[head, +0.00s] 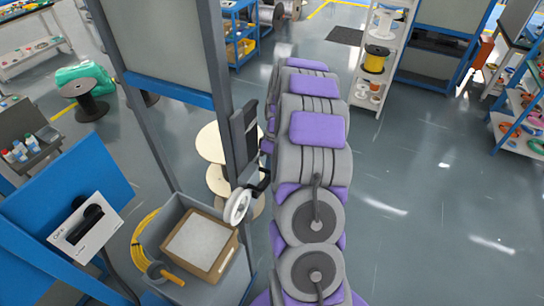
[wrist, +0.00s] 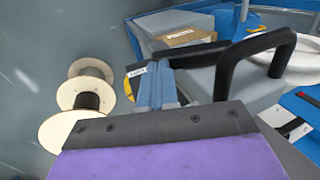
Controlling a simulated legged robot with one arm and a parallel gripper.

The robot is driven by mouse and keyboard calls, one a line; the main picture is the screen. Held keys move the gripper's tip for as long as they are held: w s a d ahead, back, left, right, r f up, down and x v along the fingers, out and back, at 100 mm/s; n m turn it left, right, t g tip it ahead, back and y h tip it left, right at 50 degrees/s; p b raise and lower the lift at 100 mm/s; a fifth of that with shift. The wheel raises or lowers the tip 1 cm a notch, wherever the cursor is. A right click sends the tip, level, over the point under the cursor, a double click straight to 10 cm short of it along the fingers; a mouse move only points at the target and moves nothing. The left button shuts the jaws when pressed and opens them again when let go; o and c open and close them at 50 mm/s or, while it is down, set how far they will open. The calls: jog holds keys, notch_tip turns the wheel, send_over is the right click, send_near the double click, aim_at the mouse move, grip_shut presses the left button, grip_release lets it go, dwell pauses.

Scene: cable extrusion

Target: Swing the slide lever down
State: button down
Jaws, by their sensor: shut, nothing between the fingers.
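A white plate (head: 72,240) on the blue cabinet at the left carries a black lever-like handle (head: 88,218), tilted up to the right. It looks like the slide lever. A white panel with dark parts (wrist: 293,128) shows at the right edge of the wrist view and may be the same plate. My gripper (wrist: 222,58) is the black bent shape above my purple wrist; it is shut and empty. In the head view my gripper (head: 262,180) is small and dark beside the blue-grey post, well to the right of the plate and apart from it.
A grey bin with a cardboard box (head: 201,246) and a yellow cable coil (head: 146,240) stand between the plate and the post. A white wheel (head: 237,207) is beside the post. Wooden spools (wrist: 72,124) stand on the floor. Open floor (head: 420,200) lies to the right.

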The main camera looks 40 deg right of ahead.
jog(key=shift+a+f, duration=0.15)
jog(key=shift+f, duration=0.25)
jog(key=shift+s+a+f+g+y+b, duration=0.15)
jog(key=shift+f+g+y+b, duration=0.2)
jog(key=shift+f+y, duration=0.7)
jog(key=shift+a+f+g+y+b, duration=0.15)
jog(key=shift+f+g+y+b, duration=0.2)
jog(key=shift+f, duration=1.25)
